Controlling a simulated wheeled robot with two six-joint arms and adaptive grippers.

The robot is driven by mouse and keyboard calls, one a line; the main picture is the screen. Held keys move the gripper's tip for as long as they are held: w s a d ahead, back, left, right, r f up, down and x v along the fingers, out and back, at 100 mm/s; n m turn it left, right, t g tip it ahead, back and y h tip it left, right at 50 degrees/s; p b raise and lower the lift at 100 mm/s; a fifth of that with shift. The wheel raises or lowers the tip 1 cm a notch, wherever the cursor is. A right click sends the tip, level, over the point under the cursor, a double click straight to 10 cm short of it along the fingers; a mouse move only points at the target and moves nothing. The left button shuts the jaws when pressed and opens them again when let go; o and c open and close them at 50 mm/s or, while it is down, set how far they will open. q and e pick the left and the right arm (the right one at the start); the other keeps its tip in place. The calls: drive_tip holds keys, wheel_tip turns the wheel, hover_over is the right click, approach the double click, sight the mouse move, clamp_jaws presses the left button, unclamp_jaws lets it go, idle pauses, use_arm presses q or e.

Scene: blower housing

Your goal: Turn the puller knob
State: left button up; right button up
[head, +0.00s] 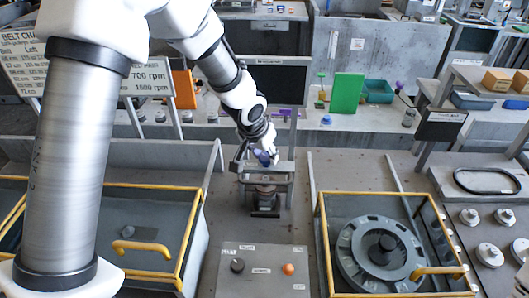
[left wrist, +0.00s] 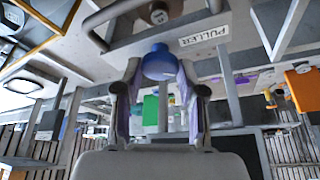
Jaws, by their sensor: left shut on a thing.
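The puller (head: 264,196) stands on the bench at the middle of the head view, with a frame and a handle bar. In the head view my left gripper (head: 262,156) reaches down to the top of the puller and partly hides the knob. My right gripper is not in view.
A yellow-railed bin (head: 150,187) stands left of the puller. Another yellow-railed bin (head: 322,240) at right holds a round grey housing (head: 352,262). A control box (head: 262,258) with a black knob and an orange button lies in front. A green board (head: 346,93) stands behind.

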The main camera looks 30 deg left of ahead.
use_arm(q)
drive_tip(key=o, duration=1)
drive_tip(key=shift+f, duration=0.1)
drive_tip(key=shift+o, duration=0.7)
drive_tip(key=shift+w, duration=0.1)
drive_tip(key=v, duration=1.2)
drive_tip(key=shift+w+a, duration=0.1)
drive_tip(key=shift+a, duration=0.05)
